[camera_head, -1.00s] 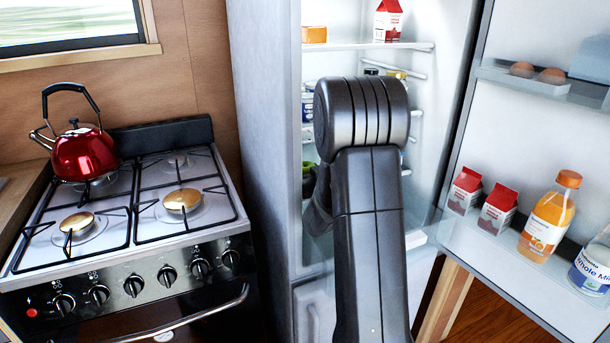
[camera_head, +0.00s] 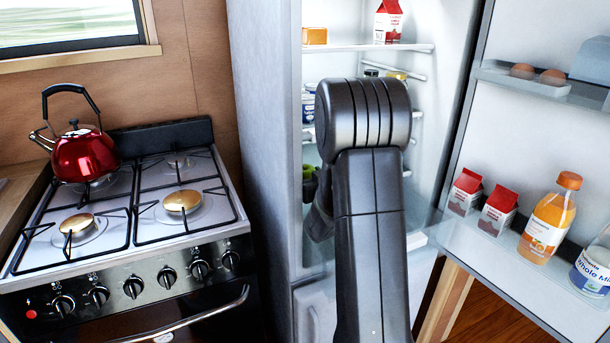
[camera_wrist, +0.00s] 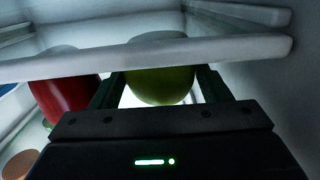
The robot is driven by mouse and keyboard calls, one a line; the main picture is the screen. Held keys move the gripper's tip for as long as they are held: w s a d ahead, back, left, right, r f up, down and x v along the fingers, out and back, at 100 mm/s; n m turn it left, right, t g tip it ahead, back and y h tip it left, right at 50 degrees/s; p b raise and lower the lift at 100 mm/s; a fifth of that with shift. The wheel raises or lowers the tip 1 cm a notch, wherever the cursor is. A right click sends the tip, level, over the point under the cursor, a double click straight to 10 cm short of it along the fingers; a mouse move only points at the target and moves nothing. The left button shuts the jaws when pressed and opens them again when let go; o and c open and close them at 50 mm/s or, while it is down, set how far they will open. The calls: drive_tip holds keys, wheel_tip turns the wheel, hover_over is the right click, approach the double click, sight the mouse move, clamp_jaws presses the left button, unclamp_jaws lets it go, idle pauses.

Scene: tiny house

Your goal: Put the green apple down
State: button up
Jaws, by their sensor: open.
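The green apple (camera_wrist: 160,86) is in the fridge in the wrist view, between the two fingers of my gripper (camera_wrist: 158,76). The fingers are open, one on each side of it; I cannot tell whether either touches it. A pale shelf edge (camera_wrist: 235,52) crosses in front of the apple and hides its middle. What lies under the apple is hard to see. In the head view my arm hides most of the gripper area, and a small green patch (camera_head: 310,183) shows left of it.
A red rounded item (camera_wrist: 62,95) is left of the gripper. The fridge door (camera_head: 470,120) stands open at right, holding cartons (camera_head: 497,210) and an orange juice bottle (camera_head: 551,218). A stove (camera_head: 120,220) with a red kettle (camera_head: 84,155) is at left.

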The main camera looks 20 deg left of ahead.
drive_tip(key=v, duration=1.1)
